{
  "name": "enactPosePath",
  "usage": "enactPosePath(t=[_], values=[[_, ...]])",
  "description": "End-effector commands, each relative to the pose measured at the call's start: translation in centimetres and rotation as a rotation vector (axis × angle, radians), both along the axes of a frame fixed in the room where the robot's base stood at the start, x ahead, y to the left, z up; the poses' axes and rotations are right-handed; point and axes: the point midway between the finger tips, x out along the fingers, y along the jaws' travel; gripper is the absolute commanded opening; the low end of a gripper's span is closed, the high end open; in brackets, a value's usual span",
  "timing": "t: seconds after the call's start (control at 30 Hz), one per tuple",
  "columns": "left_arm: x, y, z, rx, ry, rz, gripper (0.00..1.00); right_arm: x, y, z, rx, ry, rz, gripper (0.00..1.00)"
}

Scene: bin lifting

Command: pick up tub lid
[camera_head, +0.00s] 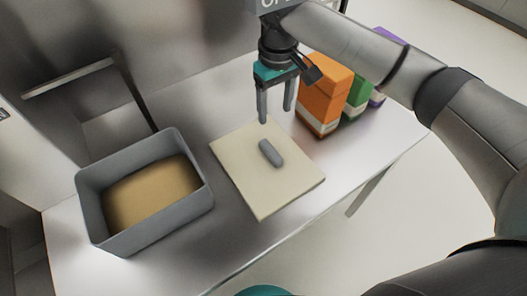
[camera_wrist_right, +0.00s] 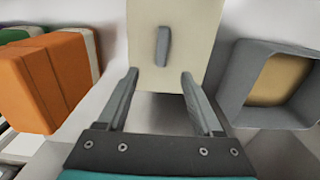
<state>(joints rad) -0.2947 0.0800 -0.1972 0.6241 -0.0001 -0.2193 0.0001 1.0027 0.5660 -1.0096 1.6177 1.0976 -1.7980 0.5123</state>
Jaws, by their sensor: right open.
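The tub lid (camera_head: 247,184) is a flat cream square with a grey bar handle (camera_head: 271,153) on its middle. It lies on the metal table, and it also shows in the right wrist view (camera_wrist_right: 190,50) with its handle (camera_wrist_right: 162,46) upright in the picture. My right gripper (camera_head: 276,112) is open and empty above the lid's far edge, pointing down. In the right wrist view its two fingers (camera_wrist_right: 160,76) are spread, with the handle beyond the gap between their tips. The grey tub (camera_head: 150,240) stands left of the lid, open, with tan contents. My left gripper is not in view.
An orange box (camera_head: 323,95) stands close right of my right gripper, with a green box (camera_head: 355,100) and a purple box (camera_head: 378,98) behind it. The table (camera_head: 235,240) is bare in front of the lid and ends at its front edge.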

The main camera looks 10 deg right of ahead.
Motion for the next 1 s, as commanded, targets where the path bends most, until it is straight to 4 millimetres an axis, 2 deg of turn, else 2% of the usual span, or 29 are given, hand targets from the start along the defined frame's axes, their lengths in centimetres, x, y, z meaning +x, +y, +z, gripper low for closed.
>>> enactPosePath(t=[0.4, 0.7, 1.0], values=[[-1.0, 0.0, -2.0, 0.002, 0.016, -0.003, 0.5, 0.0, 0.0, -8.0, -0.001, 0.003, -0.002, 0.68], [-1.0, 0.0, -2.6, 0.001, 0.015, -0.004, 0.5, 0.0, 0.2, -10.4, 0.0, 0.0, 0.0, 0.68], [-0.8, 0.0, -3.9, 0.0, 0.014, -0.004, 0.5, 0.1, 0.5, -14.5, -0.001, 0.001, 0.0, 0.68]])
